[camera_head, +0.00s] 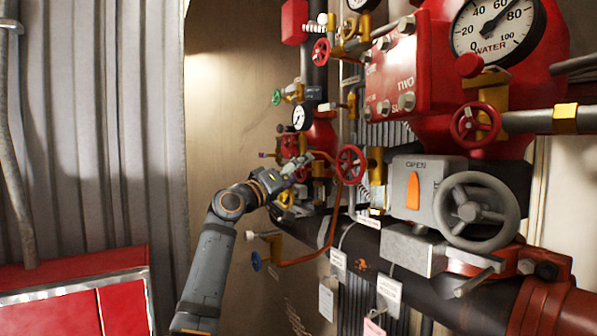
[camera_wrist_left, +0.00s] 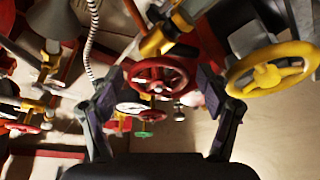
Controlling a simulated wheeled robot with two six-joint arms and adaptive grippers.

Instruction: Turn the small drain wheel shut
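Several small handwheels show, and I cannot tell by label which is the drain wheel. A small red wheel (camera_head: 351,164) is on the pipework right of my left gripper (camera_head: 303,164). In the left wrist view a red wheel (camera_wrist_left: 160,76) appears between the two spread fingers of the left gripper (camera_wrist_left: 160,88); contact cannot be told. A yellow wheel (camera_wrist_left: 272,68) lies outside the right-hand finger. In the head view a yellow wheel (camera_head: 285,199) is partly hidden beside the wrist. A blue wheel (camera_head: 256,261) is lower down. My right gripper is not in view.
A large grey wheel (camera_head: 477,212) and a box marked OPEN (camera_head: 414,188) stand at the right. A water gauge (camera_head: 497,27) is above. A copper-coloured tube (camera_head: 325,247) curves below the gripper. Hanging tags are underneath.

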